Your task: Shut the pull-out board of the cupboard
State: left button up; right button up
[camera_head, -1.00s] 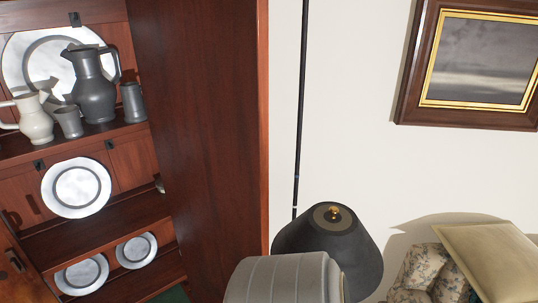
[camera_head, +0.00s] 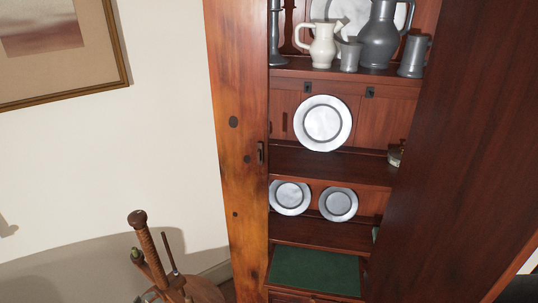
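The cupboard (camera_head: 330,172) is a tall red-brown wooden cabinet with open shelves, seen in the head view. Its pull-out board (camera_head: 315,272) shows as a green-topped panel low in the cupboard, below the shelf with two small plates. The board's wooden front strip lies at the bottom edge of the picture. I cannot tell how far the board stands out. A door (camera_head: 243,160) with a dark handle stands open on the left, and a dark wooden panel (camera_head: 450,150) stands on the right. Neither of my grippers is in view.
Pewter plates (camera_head: 323,123), a dark jug (camera_head: 380,35) and a cream jug (camera_head: 324,45) stand on the shelves. A wooden chair or spinning-wheel-like piece (camera_head: 150,255) stands at lower left. The green board looks bare.

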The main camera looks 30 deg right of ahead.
aim_at(313, 272)
jog(key=z, duration=1.3)
